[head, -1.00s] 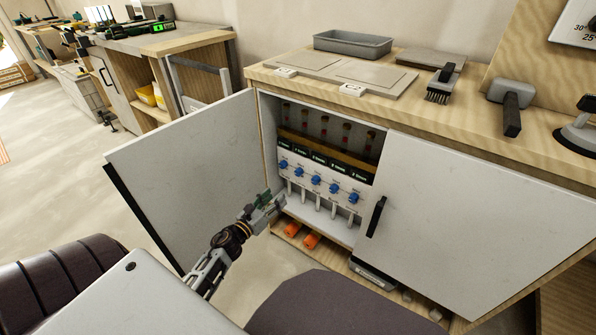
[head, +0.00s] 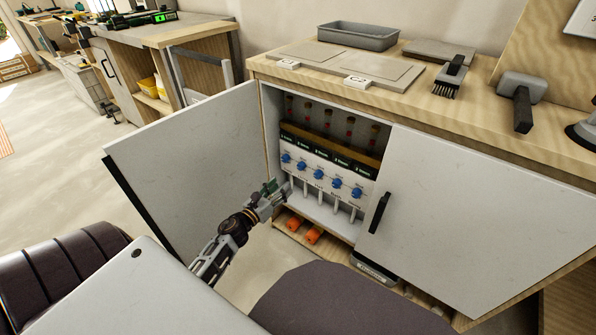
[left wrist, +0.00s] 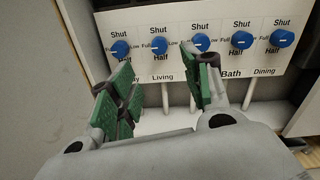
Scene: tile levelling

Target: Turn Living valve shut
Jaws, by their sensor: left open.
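The Living valve is a blue round knob on a white panel inside the open cabinet. It is second from the left in the row in the head view (head: 302,166) and sits above the word Living in the left wrist view (left wrist: 159,45). Shut is printed above it and Half below; its exact pointer angle is too small to tell. My left gripper (head: 273,190) is open and empty, just below and in front of the row's left end. Its green-padded fingers (left wrist: 160,90) stand apart below the Living knob, not touching it. My right gripper is out of view.
Neighbouring blue knobs (left wrist: 201,43) sit close on both sides, with white pipes below. The open left door (head: 190,160) stands left of my arm; the right door (head: 470,220) is beside the opening. Orange items (head: 303,230) lie low down. A grey tray (head: 358,36) is on top.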

